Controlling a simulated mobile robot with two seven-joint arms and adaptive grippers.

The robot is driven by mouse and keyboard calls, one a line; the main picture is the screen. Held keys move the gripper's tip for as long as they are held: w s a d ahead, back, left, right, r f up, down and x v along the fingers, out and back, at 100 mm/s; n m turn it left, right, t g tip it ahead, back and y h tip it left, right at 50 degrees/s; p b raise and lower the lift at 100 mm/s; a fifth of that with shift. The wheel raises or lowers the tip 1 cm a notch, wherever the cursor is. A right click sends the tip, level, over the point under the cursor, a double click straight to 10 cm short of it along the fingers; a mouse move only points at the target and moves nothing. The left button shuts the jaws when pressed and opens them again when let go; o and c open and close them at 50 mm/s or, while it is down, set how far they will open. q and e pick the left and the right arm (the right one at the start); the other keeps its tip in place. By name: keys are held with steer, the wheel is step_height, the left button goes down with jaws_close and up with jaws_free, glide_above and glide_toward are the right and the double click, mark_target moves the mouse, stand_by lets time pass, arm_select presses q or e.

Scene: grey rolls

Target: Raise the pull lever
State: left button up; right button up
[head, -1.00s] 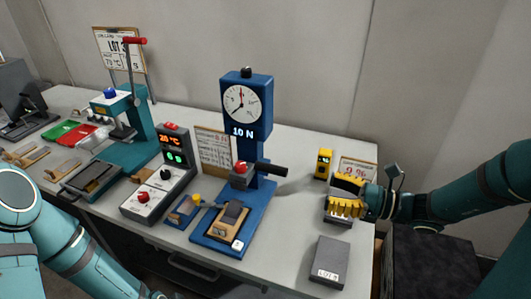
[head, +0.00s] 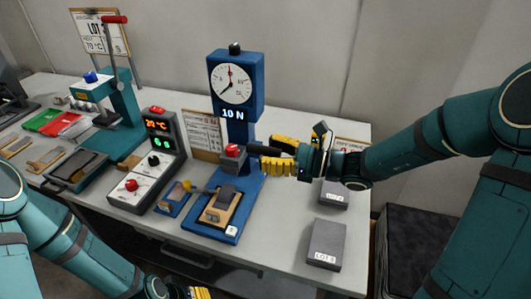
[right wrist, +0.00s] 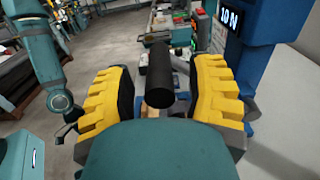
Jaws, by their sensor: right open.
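The blue pull tester (head: 236,80) stands mid-bench with a round dial and a display reading 10 N. Its lever has a black handle (head: 254,149) pointing right, roughly level, beside a red knob (head: 232,150). My right gripper (head: 272,156) is open at the handle's free end. In the right wrist view the black handle (right wrist: 159,85) lies between the open yellow fingers, with a gap visible on both sides. My left gripper (head: 194,293) shows only as a yellow bit at the bottom edge, mostly cut off.
A temperature box (head: 148,165) stands left of the tester. A teal press with a red-handled lever (head: 114,19) is farther left. Grey blocks, one marked LOT B (head: 326,243), lie at the right end. The front right bench top has free room.

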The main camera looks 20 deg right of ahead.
steer(key=shift+w+a, duration=0.4)
steer(key=shift+a, duration=0.15)
jaws_close()
steer(key=shift+r, duration=0.1)
